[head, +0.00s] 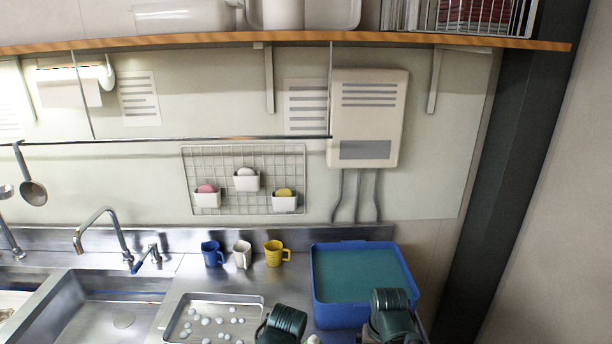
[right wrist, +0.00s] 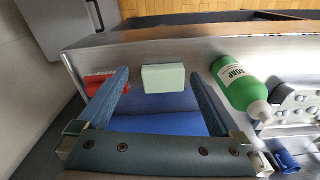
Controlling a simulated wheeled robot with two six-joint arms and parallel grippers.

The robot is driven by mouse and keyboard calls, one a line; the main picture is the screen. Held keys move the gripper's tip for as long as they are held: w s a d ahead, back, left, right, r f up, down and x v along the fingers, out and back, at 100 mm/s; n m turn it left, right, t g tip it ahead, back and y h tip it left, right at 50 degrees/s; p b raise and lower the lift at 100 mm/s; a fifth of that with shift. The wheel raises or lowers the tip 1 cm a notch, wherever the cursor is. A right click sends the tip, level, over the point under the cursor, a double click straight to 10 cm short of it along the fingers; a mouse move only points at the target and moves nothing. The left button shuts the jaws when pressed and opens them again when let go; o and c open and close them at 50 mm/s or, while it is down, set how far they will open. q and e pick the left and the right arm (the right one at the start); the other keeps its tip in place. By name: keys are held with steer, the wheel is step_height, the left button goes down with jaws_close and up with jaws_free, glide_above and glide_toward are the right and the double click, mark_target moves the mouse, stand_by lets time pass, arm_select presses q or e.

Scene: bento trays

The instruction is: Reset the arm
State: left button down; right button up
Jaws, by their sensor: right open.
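My right gripper (right wrist: 158,76) is open in the right wrist view, its two blue-grey fingers wide apart. A pale green block (right wrist: 163,78) shows between the fingertips. I see no contact with either finger and cannot tell its distance. A blue surface (right wrist: 165,105) lies below it between the fingers. In the head view only dark green parts of my arms show at the bottom edge. My left gripper is not in view.
A green soap bottle (right wrist: 240,85) lies right of the fingers, and a red object (right wrist: 97,84) shows by the left finger. The blue tub (head: 318,308), metal tray (head: 182,301), blue mug (head: 211,255), white mug (head: 242,255) and yellow mug (head: 273,254) stand on the counter near the sink.

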steer(key=s+a+n+g+h, duration=0.1)
steer(key=s+a+n, duration=0.4)
steer(key=a, duration=0.6)
steer(key=shift+s+f, duration=0.15)
steer(key=shift+s, duration=0.7)
